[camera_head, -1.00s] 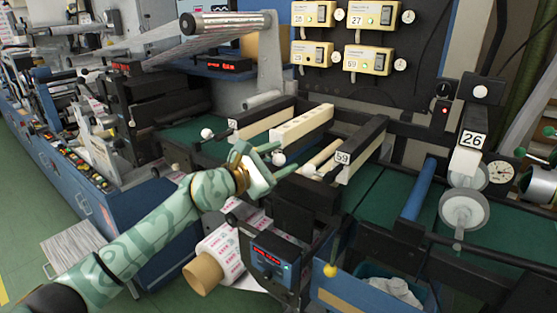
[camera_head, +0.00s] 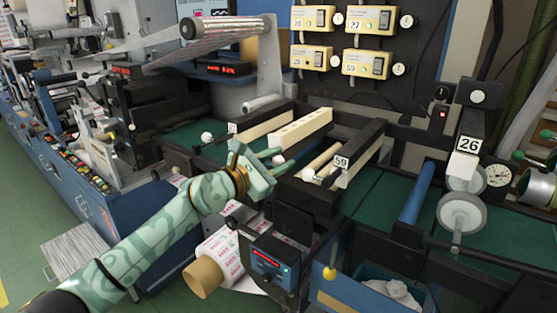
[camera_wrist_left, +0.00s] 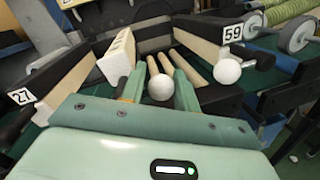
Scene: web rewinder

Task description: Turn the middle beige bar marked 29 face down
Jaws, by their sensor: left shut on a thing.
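The middle beige bar (camera_head: 301,129) lies between two black-backed bars, with a row of marks on its upper face. It also shows in the left wrist view (camera_wrist_left: 117,62), where faint lettering shows but no legible 29. My left gripper (camera_head: 280,157) is at the near end of this bar. In the left wrist view its fingers (camera_wrist_left: 160,88) are on both sides of a white ball knob (camera_wrist_left: 160,87), shut on it. The knob's joint to the bar is hidden. My right gripper is in neither view.
The bar marked 27 (camera_wrist_left: 62,82) is on the left and the bar marked 59 (camera_wrist_left: 205,40) on the right. A second white ball knob (camera_wrist_left: 227,71) is close to the right finger. A blue roller (camera_head: 419,190) and a switch panel (camera_head: 368,62) are further off.

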